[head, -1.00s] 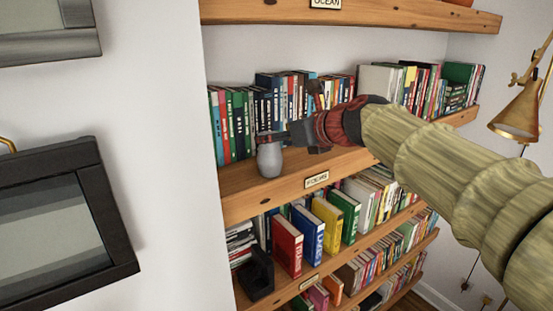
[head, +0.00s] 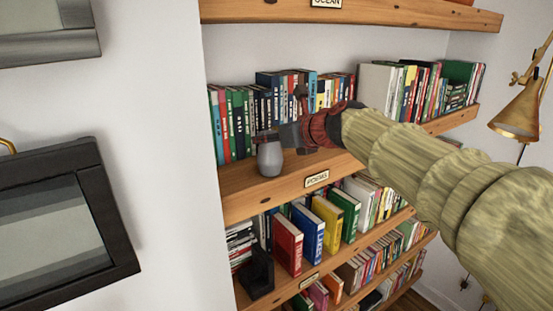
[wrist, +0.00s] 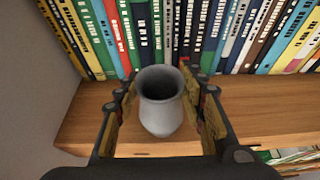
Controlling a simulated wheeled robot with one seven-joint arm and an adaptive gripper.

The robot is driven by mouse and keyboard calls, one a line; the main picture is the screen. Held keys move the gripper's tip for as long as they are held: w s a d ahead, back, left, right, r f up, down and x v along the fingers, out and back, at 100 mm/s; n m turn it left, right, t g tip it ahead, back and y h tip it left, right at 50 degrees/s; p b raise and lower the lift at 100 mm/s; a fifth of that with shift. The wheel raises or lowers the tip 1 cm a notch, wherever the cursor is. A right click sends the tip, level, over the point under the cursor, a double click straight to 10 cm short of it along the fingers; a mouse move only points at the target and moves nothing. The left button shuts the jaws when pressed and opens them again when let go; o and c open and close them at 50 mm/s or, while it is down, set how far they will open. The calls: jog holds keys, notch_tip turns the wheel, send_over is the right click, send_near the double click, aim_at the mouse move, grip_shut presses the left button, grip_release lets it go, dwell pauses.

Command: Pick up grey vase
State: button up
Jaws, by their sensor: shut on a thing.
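The grey vase (head: 270,160) stands upright on the wooden shelf, near its left end, in the head view. In the wrist view the vase (wrist: 161,103) sits between the two fingers, with its dark round mouth showing. My gripper (head: 270,138) reaches in from the right at the height of the vase's neck. In the wrist view the fingers of my gripper (wrist: 161,95) flank the vase on both sides and are shut on it. The vase's base appears at or very near the shelf surface; I cannot tell whether there is a gap.
A row of books (head: 235,125) stands on the shelf (head: 245,190) right behind the vase. Another shelf (head: 350,12) lies above, and shelves with more books (head: 287,248) lie below. A white wall is close on the left. A brass lamp (head: 518,110) hangs at the right.

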grip_shut()
dwell(0.7)
